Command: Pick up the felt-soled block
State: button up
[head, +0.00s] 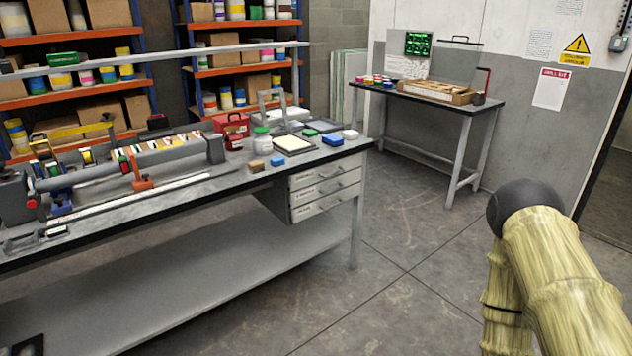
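No block shows a felt sole clearly at this distance, so I cannot tell which one it is. On the near workbench (235,188), a small tan-brown block (256,166) lies close to the front edge. A small blue block (277,160) lies just right of it. A larger blue piece (333,139) lies farther right, beside a round white piece (350,134). The undersides of all of these are hidden. My arm shows at the lower right, well away from the bench. My gripper is not in view.
A long clamp-like rig (150,165) fills the bench's left half. A green-lidded jar (262,139) and a red case (232,124) stand behind the small blocks. A second table (455,103) stands against the far wall. The floor (410,235) between is clear.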

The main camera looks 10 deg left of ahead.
aim_at(258, 166)
jog(key=z, duration=0.4)
jog(key=k, duration=0.2)
jog(key=u, duration=1.45)
jog(key=i, duration=1.35)
jog(key=z, duration=0.1)
